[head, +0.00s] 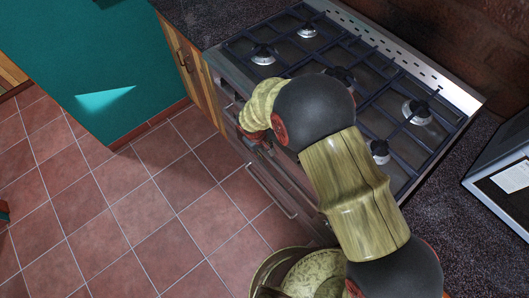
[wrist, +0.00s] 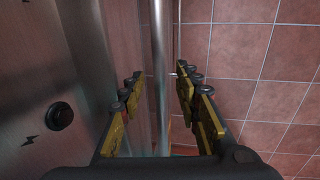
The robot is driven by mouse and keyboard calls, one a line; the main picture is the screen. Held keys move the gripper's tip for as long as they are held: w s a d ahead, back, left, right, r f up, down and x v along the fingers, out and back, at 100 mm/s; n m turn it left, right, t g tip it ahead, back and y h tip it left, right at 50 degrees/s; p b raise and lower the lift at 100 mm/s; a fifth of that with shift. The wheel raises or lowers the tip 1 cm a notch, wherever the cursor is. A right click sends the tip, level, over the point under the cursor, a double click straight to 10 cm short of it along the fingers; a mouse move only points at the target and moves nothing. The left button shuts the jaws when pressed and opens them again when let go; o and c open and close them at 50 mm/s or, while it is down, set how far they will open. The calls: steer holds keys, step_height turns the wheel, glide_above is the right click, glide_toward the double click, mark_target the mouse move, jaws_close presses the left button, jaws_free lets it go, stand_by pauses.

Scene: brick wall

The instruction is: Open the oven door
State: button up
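The oven (head: 300,190) stands under the gas hob, with its steel front facing the tiled floor. Its door handle (head: 272,192) is a long bar on the front, partly covered by my arm in the head view. In the wrist view the handle (wrist: 160,70) runs upright as a shiny bar between my fingers. My gripper (wrist: 159,95) is open, with one finger on each side of the bar and gaps visible. The glassy oven door (wrist: 128,50) is left of the bar and looks shut. My fingertips are not clear in the head view.
A steel panel with a dark knob (wrist: 60,116) is close on the left in the wrist view. The hob (head: 310,55) has several burners. A teal cabinet side (head: 90,60) stands across the red-tiled floor (head: 130,215), which is clear before the oven.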

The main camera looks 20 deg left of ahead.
steer(key=shift+w+f, duration=0.1)
steer(key=shift+f, duration=0.6)
steer(key=shift+c, duration=0.3)
steer(key=c, duration=0.8)
jaws_close()
